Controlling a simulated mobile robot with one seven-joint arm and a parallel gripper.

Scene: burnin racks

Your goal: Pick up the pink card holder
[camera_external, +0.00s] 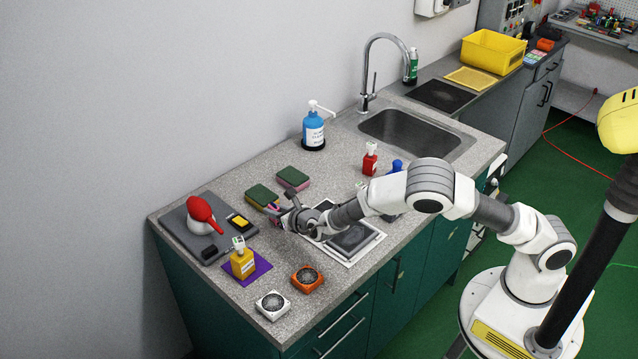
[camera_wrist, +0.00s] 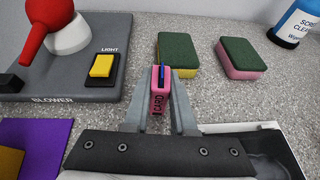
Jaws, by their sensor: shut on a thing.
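The pink card holder (camera_wrist: 159,100) has dark "CARD" lettering on its front and a blue item standing in its top. In the wrist view it is upright between the two fingers of my gripper (camera_wrist: 161,105), which are shut on it. In the external view my gripper (camera_external: 284,213) is low over the counter, left of the framed black pad, and mostly hides the holder. I cannot tell whether the holder touches the counter.
Two sponges (camera_wrist: 178,54) (camera_wrist: 240,57) lie behind the holder. A grey blower unit (camera_wrist: 70,75) stands at left. A yellow bottle (camera_external: 243,262) stands on a purple mat (camera_external: 262,265). A white-framed pad (camera_external: 372,243) lies at right. Orange (camera_external: 306,278) and white (camera_external: 272,305) fans sit in front.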

